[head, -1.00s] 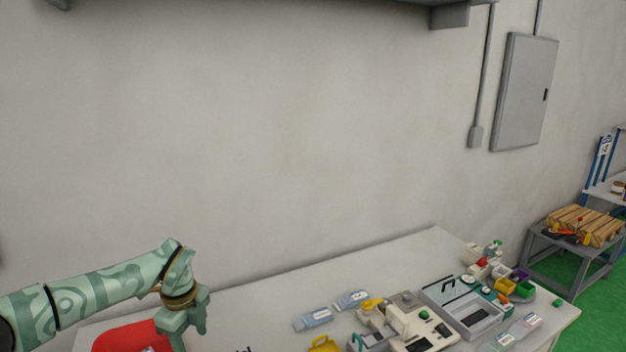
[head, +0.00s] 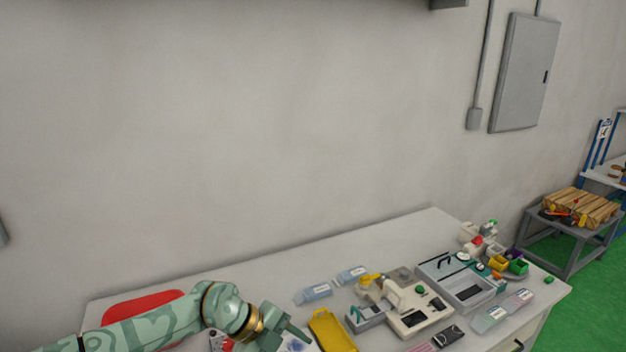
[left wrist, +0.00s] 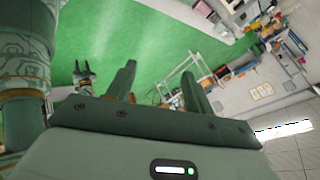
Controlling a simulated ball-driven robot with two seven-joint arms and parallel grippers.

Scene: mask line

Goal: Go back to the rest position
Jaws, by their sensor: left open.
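My left gripper (head: 283,327) is low in the head view, over the front left of the table (head: 254,272), near a yellow tray (head: 331,331). In the left wrist view its two fingers (left wrist: 158,88) stand apart with nothing between them, so it is open and empty. A small green gripper shape (left wrist: 84,74), which looks like my right one, shows at the left of the left wrist view, too small to tell its jaws. The right arm is not in the head view.
A beige machine (head: 407,318), a grey unit (head: 461,285), colored bins (head: 498,264) and clear packs (head: 314,293) crowd the table's right. A red object (head: 142,304) lies behind my left arm. A grey stand with wood (head: 584,208) is at far right.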

